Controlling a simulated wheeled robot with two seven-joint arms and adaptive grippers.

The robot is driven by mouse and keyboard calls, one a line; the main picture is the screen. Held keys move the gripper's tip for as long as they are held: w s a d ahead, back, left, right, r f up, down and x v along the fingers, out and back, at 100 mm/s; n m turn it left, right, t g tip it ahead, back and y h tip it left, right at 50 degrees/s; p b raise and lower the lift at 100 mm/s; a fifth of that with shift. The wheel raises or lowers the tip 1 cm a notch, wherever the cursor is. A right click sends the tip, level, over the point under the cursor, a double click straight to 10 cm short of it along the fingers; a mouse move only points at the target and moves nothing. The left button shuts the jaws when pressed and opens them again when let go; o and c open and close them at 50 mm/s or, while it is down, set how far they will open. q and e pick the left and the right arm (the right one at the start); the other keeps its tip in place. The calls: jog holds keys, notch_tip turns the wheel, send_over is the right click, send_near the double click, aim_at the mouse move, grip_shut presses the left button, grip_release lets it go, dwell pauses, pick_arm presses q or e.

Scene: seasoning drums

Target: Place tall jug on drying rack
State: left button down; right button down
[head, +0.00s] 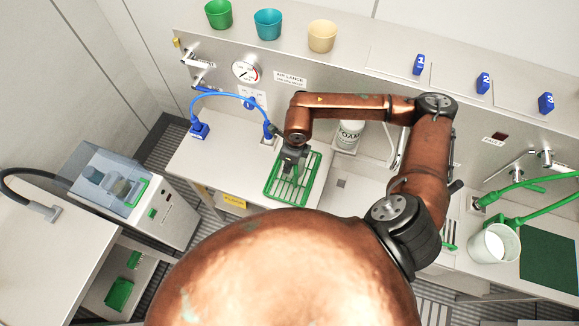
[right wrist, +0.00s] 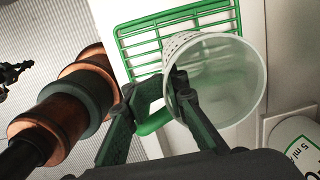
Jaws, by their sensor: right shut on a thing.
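My right gripper (right wrist: 155,85) is shut on the tall jug (right wrist: 228,82), a clear, pale-walled vessel, in the right wrist view. Its wide round mouth faces the wrist camera. Whether the fingers pinch its wall or its handle is not clear. The green wire drying rack (right wrist: 135,45) lies behind the jug in that view. In the head view the right gripper (head: 291,163) is over the upper left part of the rack (head: 309,188), and the jug is hidden there. Contact between jug and rack cannot be told.
A white FOAM bottle (head: 348,138) stands just right of the rack, by the back wall. A blue hose (head: 230,97) arches at the left. Green, teal and yellow cups stand on the ledge above. A white jug (head: 493,243) is at the far right.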

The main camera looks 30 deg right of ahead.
notch_tip(320, 180, down, 3)
jog(key=shift+w+f+p, duration=0.1)
jog(key=shift+p, duration=0.65)
jog(key=shift+f, duration=0.15)
jog(key=c, duration=1.8)
grip_release()
jog(key=shift+o, duration=0.2)
notch_tip(320, 180, up, 12)
jog(key=s+b, duration=0.1)
jog(key=b, duration=0.2)
jog(key=shift+s+d, duration=0.15)
jog(key=shift+d, duration=0.2)
